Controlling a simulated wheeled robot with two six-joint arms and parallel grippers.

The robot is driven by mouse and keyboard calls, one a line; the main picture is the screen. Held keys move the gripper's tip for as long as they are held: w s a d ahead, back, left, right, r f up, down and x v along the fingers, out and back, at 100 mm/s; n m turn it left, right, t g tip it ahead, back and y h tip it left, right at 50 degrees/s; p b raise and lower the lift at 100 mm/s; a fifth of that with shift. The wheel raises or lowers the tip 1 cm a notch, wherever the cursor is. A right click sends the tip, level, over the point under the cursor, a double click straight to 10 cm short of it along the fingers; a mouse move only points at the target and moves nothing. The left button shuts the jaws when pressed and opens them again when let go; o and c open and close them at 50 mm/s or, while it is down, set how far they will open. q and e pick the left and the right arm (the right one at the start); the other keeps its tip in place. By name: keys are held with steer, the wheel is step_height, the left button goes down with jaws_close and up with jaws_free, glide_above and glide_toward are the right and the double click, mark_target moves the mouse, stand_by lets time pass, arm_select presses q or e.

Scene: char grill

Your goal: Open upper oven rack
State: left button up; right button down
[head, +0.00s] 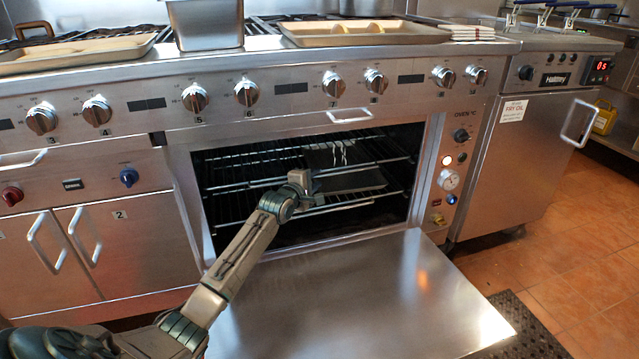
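The oven (435,190) stands open, with its steel door (370,300) folded down flat in front. Inside, the upper oven rack (240,186) is a dark wire shelf that sits within the cavity. A lower wire rack (235,222) is below it. My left gripper (316,181) reaches over the lowered door to the oven opening, at about the front of the racks near the middle. Whether it touches a rack wire, and whether its fingers are open or shut, is too small to tell. My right gripper is not in view.
A dark flat panel (350,182) shows inside the oven behind my gripper. A row of knobs (246,93) runs above the opening. Trays (365,32) and a steel pan (206,24) sit on top. A fryer cabinet (520,150) stands at right, beside open tiled floor (570,235).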

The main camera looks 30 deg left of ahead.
arm_select(q)
steer(key=shift+w+f+b, duration=0.2)
steer(key=shift+w+b, duration=0.15)
steer(key=shift+w, duration=1)
jaws_close()
